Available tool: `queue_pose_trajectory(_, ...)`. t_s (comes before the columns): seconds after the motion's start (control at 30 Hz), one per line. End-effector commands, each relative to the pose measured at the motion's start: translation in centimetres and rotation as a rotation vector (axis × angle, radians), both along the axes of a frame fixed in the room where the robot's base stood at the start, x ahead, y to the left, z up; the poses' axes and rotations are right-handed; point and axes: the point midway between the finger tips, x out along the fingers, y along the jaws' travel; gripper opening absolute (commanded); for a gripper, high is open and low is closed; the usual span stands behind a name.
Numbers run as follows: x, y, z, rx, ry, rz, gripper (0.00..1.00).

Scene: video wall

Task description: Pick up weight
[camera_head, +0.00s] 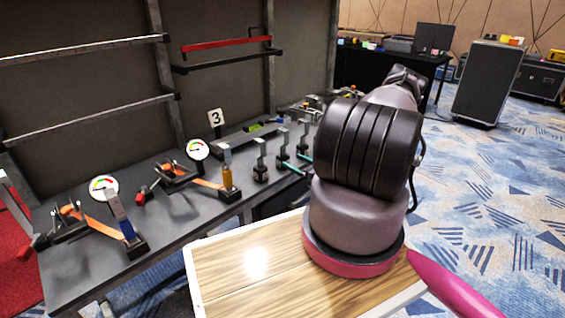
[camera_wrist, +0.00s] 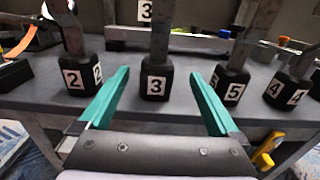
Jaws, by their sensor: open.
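Several black block weights with white number labels and upright metal bars stand on the dark bench. In the wrist view, the weight marked 3 (camera_wrist: 157,84) stands upright straight ahead, in the gap between the fingertips of my gripper (camera_wrist: 159,74). My gripper is open, with teal fingers on either side, and holds nothing. The weight marked 2 (camera_wrist: 82,80) is to the left, and the weights marked 5 (camera_wrist: 231,88) and 4 (camera_wrist: 288,90) are to the right. In the head view, my teal fingers (camera_head: 291,160) show low at the bench, left of my arm; my arm hides part of the bench.
A sign marked 3 (camera_head: 215,117) stands behind. A metal frame rises at the back. A yellow clamp-like item (camera_wrist: 266,156) is near the bench's front edge.

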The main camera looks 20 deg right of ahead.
Motion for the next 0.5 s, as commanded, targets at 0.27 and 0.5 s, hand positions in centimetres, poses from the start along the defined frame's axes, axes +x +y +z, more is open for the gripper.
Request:
queue_pose_trajectory(0.27, 2.0, 0.8, 0.0, 0.000, 0.000, 0.002, 0.97)
queue_pose_trajectory(0.5, 5.0, 2.2, 0.1, -0.001, -0.001, 0.004, 0.97)
